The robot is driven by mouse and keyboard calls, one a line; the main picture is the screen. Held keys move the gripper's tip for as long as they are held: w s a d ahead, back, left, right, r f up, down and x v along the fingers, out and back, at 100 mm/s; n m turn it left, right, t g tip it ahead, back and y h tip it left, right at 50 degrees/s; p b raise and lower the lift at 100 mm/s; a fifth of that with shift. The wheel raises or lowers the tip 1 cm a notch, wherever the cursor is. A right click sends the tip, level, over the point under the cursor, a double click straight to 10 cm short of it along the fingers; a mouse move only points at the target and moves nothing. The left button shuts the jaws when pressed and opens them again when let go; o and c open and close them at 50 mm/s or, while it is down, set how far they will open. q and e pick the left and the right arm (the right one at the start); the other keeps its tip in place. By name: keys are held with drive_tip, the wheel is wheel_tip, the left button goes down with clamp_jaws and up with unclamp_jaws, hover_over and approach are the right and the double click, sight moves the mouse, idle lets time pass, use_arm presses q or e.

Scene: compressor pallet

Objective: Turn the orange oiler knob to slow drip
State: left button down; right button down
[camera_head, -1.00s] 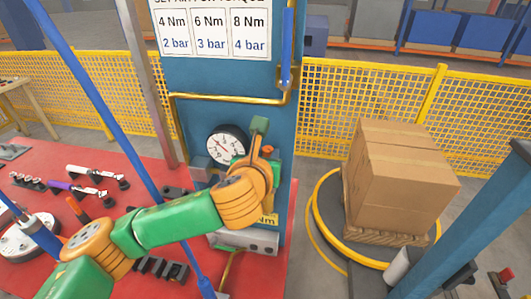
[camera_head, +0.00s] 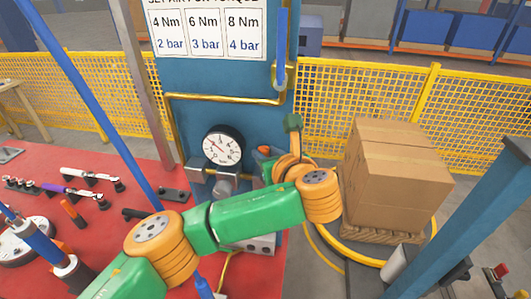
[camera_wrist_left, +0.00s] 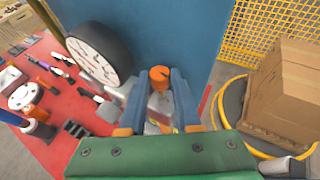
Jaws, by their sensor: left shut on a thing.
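The orange oiler knob (camera_wrist_left: 159,73) sits on top of the oiler, whose clear bowl (camera_wrist_left: 160,103) hangs below it, beside the blue panel. In the head view the knob (camera_head: 264,150) shows as a small orange top just right of the round gauge. My left gripper (camera_wrist_left: 161,76) has its two blue fingers on either side of the knob and is shut on it. In the head view my wrist hides most of the fingers and the oiler. How far the knob is turned cannot be read. My right gripper is not in view.
The white pressure gauge (camera_head: 222,146) is close left of the oiler. A yellow pipe (camera_head: 215,97) runs across the blue panel (camera_head: 200,75). A cardboard box (camera_head: 395,180) stands to the right. Tools lie on the red table (camera_head: 105,220) at the left.

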sight(268, 150)
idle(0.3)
use_arm(q)
drive_tip(key=c, duration=0.9)
unclamp_jaws()
drive_tip(key=shift+s, duration=0.2)
drive_tip(key=shift+s+d+r+b, duration=0.15)
drive_tip(key=shift+s+d+b, duration=0.15)
drive_tip(key=shift+s+b, duration=0.15)
drive_tip(key=v, duration=0.3)
drive_tip(key=shift+d+r, duration=0.2)
drive_tip(key=shift+r, duration=0.15)
drive_tip(key=shift+a+f+v, duration=0.1)
drive_tip(key=shift+v, duration=0.6)
drive_tip(key=shift+a+f+v, duration=0.1)
drive_tip(key=shift+a+v, duration=0.05)
drive_tip(key=shift+v, duration=0.55)
drive_tip(key=shift+s, duration=0.15)
